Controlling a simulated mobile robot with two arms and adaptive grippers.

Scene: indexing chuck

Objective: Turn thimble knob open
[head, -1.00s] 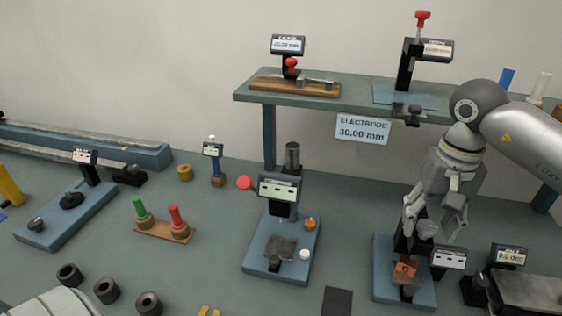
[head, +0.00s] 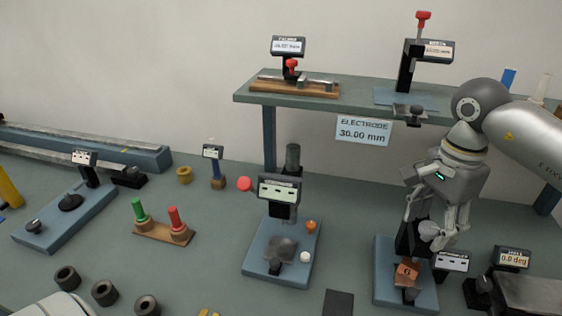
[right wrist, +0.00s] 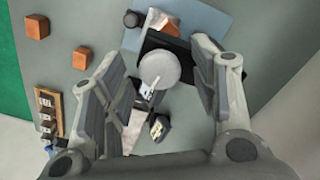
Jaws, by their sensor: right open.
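The thimble knob, a round light-grey knob (head: 428,231), sits at the top of a dark upright fixture on a blue base plate (head: 420,296) at the right of the bench. It also shows as a grey disc between the fingers in the right wrist view (right wrist: 160,69). My right gripper (head: 434,236) points down over it and is open, one finger on each side. In the right wrist view (right wrist: 160,72) gaps show between the knob and both fingers, so I see no clear contact. The small display (head: 451,261) beside the fixture is unreadable. My left gripper is out of view.
An orange-brown block (head: 407,273) sits on the same base plate. An angle display reading 0.0 deg (head: 512,258) stands close on the right. A gauge stand with a display (head: 279,188) is to the left. The raised shelf (head: 350,91) is behind my right arm.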

